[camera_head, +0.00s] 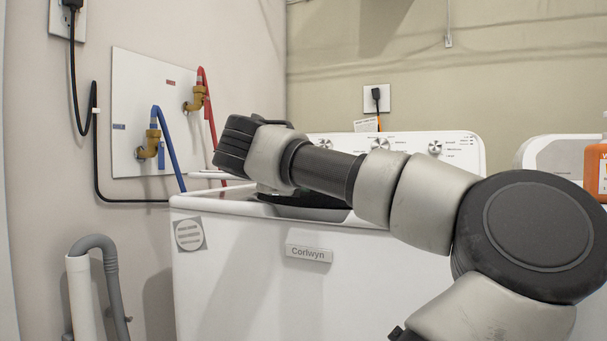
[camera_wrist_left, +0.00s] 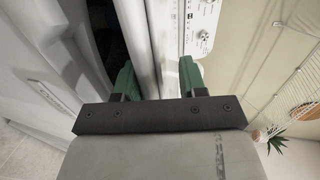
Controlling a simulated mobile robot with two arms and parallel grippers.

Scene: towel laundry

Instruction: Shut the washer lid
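The white washer (camera_head: 250,270) stands in front of me, its top opening dark (camera_head: 312,213) under my arm. The lid (camera_head: 208,174) shows as a thin white strip above the left of the washer top, seen nearly edge-on; it looks partly open, and my arm hides most of it. In the wrist view the lid (camera_wrist_left: 136,40) is a pale strip beside the dark opening. My left gripper (camera_wrist_left: 158,78) has its green fingers wide apart near this strip; contact is unclear. In the head view its fingertips are hidden beyond the hand. My right gripper is not in view.
The control panel (camera_head: 460,150) rises at the washer's back. Blue (camera_head: 168,150) and red (camera_head: 207,105) hoses hang by the left wall. A grey drain hose (camera_head: 108,270) stands left of the washer. An orange container (camera_head: 595,170) is at the right.

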